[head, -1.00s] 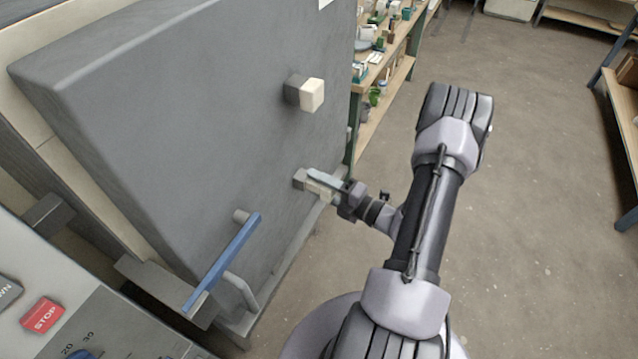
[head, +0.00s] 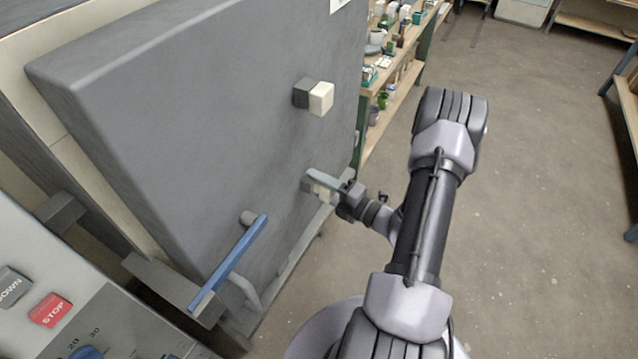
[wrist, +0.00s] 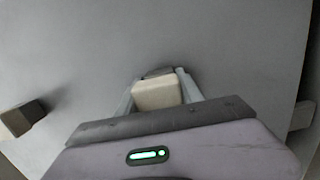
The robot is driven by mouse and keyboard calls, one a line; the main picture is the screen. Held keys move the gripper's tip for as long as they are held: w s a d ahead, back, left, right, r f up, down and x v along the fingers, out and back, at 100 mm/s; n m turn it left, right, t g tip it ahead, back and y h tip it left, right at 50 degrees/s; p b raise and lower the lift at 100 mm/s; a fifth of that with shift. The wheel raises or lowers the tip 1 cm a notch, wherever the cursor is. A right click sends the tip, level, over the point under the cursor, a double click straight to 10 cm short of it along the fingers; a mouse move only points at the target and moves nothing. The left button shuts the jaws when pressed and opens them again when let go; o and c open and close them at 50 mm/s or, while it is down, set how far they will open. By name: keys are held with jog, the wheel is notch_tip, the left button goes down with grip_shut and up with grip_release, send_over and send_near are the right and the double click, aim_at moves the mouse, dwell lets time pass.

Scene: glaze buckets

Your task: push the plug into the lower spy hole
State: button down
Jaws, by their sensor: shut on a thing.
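My gripper (head: 322,184) is shut on a cream plug (wrist: 157,95), which sits between the two pale fingers in the wrist view. The gripper is at the lower spy hole (head: 306,185) on the grey kiln door (head: 190,130). The dark collar of that hole (wrist: 158,71) shows just behind the plug. The plug is in line with the collar and against or very near it; how deep it sits is hidden. The upper spy hole (head: 302,93) has a dark collar with another cream plug (head: 321,99) standing out of it.
A blue door handle (head: 230,262) juts out left of my gripper. A control panel with a red STOP button (head: 50,310) is at the lower left. A shelf (head: 395,85) with pots stands beyond the door.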

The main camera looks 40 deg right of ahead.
jog(key=shift+w+a, duration=0.15)
jog(key=shift+w, duration=0.15)
jog(key=shift+c, duration=2.2)
grip_release()
jog(key=d+v, duration=0.1)
jog(key=v, duration=0.8)
jog(key=shift+p, duration=0.4)
jog(key=shift+s+d, duration=0.1)
jog(key=shift+s, duration=0.05)
grip_shut()
jog(key=shift+x, duration=1.05)
jog(key=shift+w+a, duration=0.2)
jog(key=shift+w, duration=0.15)
